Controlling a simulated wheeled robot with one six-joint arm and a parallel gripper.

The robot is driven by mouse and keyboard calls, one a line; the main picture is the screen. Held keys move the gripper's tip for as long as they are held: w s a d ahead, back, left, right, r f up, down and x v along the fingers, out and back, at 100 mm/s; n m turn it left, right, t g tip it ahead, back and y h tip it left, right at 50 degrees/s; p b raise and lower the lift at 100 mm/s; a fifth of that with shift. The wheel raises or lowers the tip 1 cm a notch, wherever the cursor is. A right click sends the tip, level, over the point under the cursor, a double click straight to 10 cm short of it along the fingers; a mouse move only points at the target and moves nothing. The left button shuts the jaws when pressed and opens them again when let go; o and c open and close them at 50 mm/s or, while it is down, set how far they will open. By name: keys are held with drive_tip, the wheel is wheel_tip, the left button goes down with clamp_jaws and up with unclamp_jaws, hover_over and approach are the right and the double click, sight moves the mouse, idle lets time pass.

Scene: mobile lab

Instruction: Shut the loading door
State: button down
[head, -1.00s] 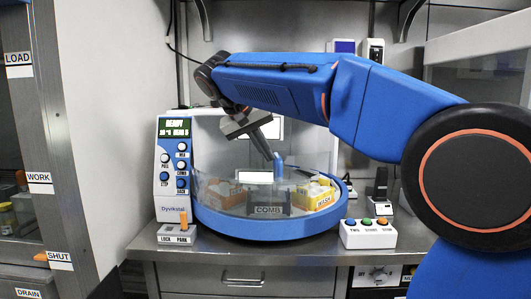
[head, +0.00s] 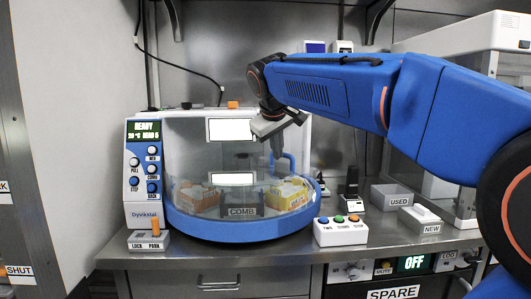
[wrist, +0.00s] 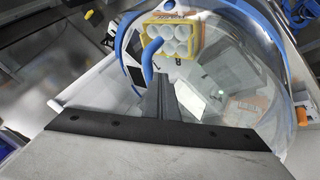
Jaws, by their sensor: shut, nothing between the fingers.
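The loading door is a clear curved panel (head: 190,150) at the front of the round blue-based machine, left centre in the head view. A blue bar handle (head: 290,162) stands at its right part; it also shows in the wrist view as a curved blue bar (wrist: 149,58). My gripper (head: 279,163) is shut and empty, its fingers pointing down just left of the handle. In the wrist view the fingertips (wrist: 158,82) lie close beside the handle; I cannot tell whether they touch. How far the clear panel covers the opening is hard to see.
A comb tray (head: 242,211) and a yellow tray (head: 290,194) sit inside the machine. A button panel (head: 143,172) stands at its left, a lock/park switch (head: 149,241) in front, a three-button box (head: 340,231) at front right. Used and new bins (head: 391,197) stand further right.

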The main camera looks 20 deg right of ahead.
drive_tip(key=w+d+n+y, duration=0.7)
drive_tip(key=w+d+n, duration=0.5)
drive_tip(key=w+d, duration=0.3)
drive_tip(key=shift+w+d+n+y, duration=0.3)
drive_tip(key=shift+w+d+y, duration=0.1)
drive_tip(key=shift+d, duration=0.7)
drive_tip(key=shift+r, duration=0.1)
drive_tip(key=shift+s, duration=0.1)
